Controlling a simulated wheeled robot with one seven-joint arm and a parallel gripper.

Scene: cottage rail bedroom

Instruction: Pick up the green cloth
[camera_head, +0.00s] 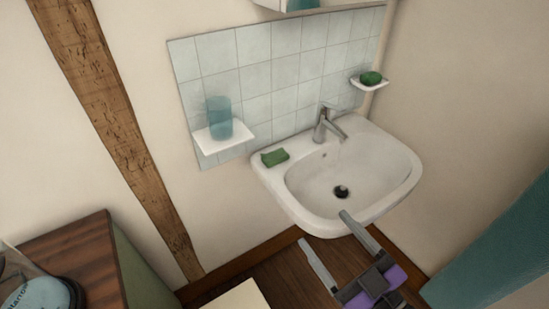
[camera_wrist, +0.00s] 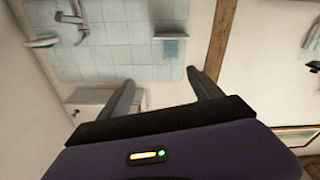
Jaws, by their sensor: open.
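The green cloth (camera_head: 275,157), a small folded pad, lies on the left rim of the white sink (camera_head: 401,190), left of the tap. My gripper (camera_head: 323,228) is open and empty, with its two fingers spread apart at the front of the sink, below and to the right of the cloth in the head view. It is not touching the cloth. In the wrist view, which looks upside down, my open gripper (camera_wrist: 160,78) faces the tiled wall, and I cannot make out the cloth there.
A metal tap (camera_head: 325,124) stands at the sink's back. A shelf (camera_head: 219,142) with a blue cup (camera_head: 219,117) is above left; a dish (camera_head: 359,85) with green soap (camera_head: 371,78) is above right. A wooden cabinet (camera_head: 75,256) is lower left, a teal surface (camera_head: 500,250) right.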

